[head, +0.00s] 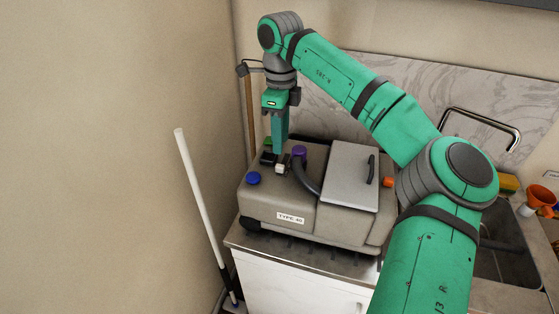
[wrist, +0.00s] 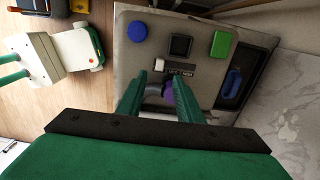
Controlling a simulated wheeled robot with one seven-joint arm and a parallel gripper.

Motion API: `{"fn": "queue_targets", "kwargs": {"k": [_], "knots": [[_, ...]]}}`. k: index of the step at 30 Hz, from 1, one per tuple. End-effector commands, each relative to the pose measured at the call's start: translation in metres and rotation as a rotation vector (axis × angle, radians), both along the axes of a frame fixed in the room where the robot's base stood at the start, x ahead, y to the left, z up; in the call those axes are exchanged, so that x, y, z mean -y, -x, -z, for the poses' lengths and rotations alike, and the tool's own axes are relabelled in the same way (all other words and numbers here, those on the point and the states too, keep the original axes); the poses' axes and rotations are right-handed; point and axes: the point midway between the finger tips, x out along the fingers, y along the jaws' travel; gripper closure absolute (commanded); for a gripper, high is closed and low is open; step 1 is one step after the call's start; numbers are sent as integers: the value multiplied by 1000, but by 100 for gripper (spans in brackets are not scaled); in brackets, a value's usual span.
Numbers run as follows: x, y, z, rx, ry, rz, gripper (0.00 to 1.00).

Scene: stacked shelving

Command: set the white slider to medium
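The white slider (head: 281,169) is a small pale block on top of the grey machine (head: 262,206) labelled TYPE. In the wrist view the slider (wrist: 161,65) sits at the left part of a short track with small, unreadable markings, between the fingertips or just beyond them. My gripper (head: 279,149) points down over the control panel. In the wrist view its two green fingers (wrist: 163,76) stand apart with nothing held between them. Whether a finger touches the slider cannot be told.
Around the slider are a blue button (head: 253,178), a green button (wrist: 221,44), a black square control (wrist: 181,45) and a purple knob (head: 299,152). A hose curves beside the knob to the lidded box (head: 348,180). The wall is close behind.

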Motion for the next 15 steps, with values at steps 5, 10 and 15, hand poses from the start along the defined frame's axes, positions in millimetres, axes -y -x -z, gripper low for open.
{"fn": "queue_targets", "kwargs": {"k": [5,10,15], "knots": [[0,1,35,-2,-3,0,67],[-1,0,61,-1,-3,-1,67],[-1,0,78,0,-2,-1,67]]}}
